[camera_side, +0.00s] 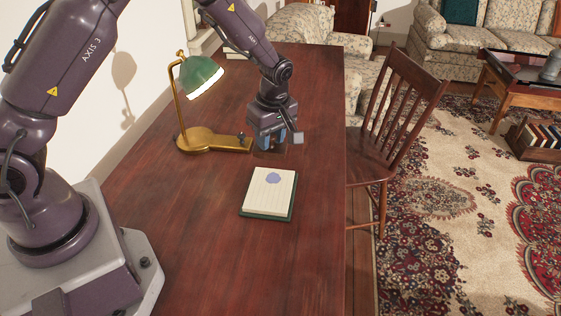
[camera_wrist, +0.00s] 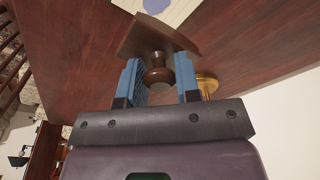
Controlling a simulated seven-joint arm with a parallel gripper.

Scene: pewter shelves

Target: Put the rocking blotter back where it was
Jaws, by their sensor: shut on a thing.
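The rocking blotter (camera_wrist: 157,40) is a dark wooden block with a turned knob, seen in the wrist view. My gripper (camera_wrist: 160,78) has its blue fingers either side of the knob and is shut on it. In the side view my gripper (camera_side: 272,143) points down over the desk, just right of the lamp's base and behind the notepad. The blotter is mostly hidden there by the fingers, and I cannot tell whether it touches the desk. The notepad (camera_side: 268,203) is open on the desk, with a blue ink blot (camera_side: 273,178) on its page.
A brass desk lamp (camera_side: 201,139) with a green shade (camera_side: 198,73) stands close to the left of my gripper. A wooden chair (camera_side: 388,125) stands at the desk's right edge. The front of the desk (camera_side: 255,270) is clear.

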